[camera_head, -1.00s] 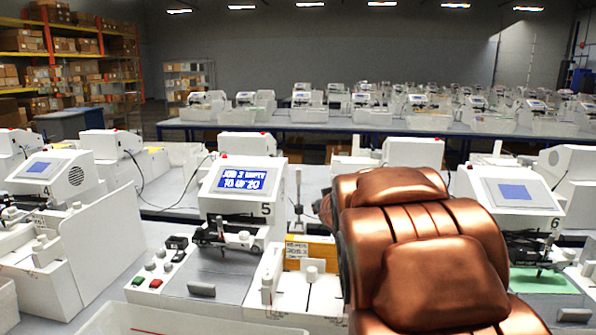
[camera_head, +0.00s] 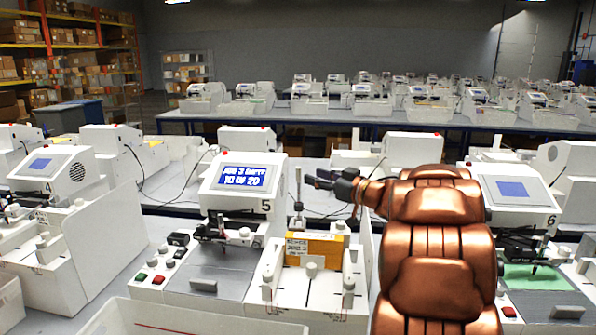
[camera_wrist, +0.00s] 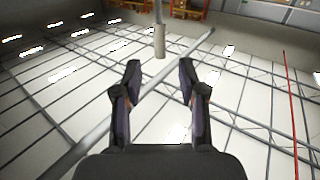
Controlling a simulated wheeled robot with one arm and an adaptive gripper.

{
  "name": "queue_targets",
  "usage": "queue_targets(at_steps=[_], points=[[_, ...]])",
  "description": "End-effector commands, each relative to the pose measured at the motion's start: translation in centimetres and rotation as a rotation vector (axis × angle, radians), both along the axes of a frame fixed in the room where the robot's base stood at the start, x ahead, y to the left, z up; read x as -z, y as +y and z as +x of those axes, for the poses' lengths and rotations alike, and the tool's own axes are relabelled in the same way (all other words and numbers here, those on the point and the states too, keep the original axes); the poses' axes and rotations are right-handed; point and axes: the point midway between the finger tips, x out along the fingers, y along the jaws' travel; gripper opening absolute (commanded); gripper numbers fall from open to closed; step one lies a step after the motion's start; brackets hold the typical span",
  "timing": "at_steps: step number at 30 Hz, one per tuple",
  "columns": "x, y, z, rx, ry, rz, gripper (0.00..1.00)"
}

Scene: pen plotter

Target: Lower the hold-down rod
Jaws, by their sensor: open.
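The hold-down rod (camera_head: 298,188) looks like the thin upright grey rod beside machine 5, just right of its screen. My gripper (camera_head: 312,181) is in front of my copper-coloured arm, pointing left, a little right of the rod's upper part. In the wrist view my gripper (camera_wrist: 159,82) is open and empty, with its two dark fingers spread apart. A pale cylinder on a thin stem (camera_wrist: 159,42) shows beyond the fingertips, roughly centred between them; it is likely the rod's top. I see no contact.
Machine 5 (camera_head: 238,178) has a lit blue screen. An orange-yellow box (camera_head: 325,248) sits in the white holder below the rod. Machine 6 (camera_head: 515,190) stands right of my arm. A white bin (camera_head: 190,318) is in front.

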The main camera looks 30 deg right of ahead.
Motion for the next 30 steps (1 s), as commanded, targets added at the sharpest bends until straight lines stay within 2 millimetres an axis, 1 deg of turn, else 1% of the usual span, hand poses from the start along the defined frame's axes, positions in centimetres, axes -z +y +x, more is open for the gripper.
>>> queue_targets(at_steps=[9,15,19,27,30], points=[[-0.1,1.3,4.3,-0.003,0.001,0.002,0.41],[0.0,1.8,6.3,0.000,0.001,0.002,0.41],[0.0,2.0,6.9,0.000,0.000,0.001,0.41],[0.1,2.0,7.0,0.001,0.000,0.000,0.41],[0.0,1.9,7.0,0.001,0.000,0.000,0.31]])
